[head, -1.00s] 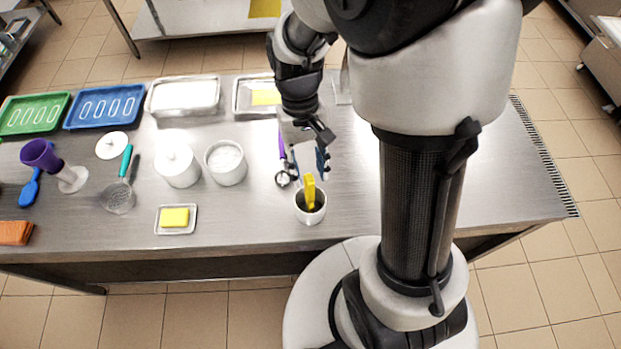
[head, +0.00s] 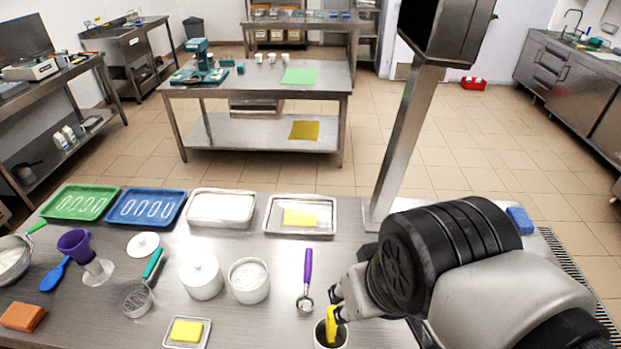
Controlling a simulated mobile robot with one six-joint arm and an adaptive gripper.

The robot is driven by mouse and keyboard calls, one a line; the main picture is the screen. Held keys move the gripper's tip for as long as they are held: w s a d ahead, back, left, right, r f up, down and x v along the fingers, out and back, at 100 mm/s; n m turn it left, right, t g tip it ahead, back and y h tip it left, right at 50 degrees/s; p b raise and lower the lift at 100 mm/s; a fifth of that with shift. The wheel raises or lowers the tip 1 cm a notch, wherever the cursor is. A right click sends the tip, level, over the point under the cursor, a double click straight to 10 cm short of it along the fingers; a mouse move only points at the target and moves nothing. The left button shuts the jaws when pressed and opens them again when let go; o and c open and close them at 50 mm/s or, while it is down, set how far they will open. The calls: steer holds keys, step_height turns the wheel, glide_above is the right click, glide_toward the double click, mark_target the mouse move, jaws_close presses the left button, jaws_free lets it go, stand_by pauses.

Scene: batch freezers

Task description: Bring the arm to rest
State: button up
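My arm fills the lower right of the head view, its dark joint and pale link over the table's right part.
A steel post (head: 405,140) rises behind the arm. A blue block (head: 520,220) lies at right.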

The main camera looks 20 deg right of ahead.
steer(key=shift+s+r, duration=0.1)
steer(key=shift+s, duration=0.05)
step_height(320, 180, down, 7)
steer(key=b, duration=0.7)
steer(key=shift+f, duration=0.2)
stand_by(0.7)
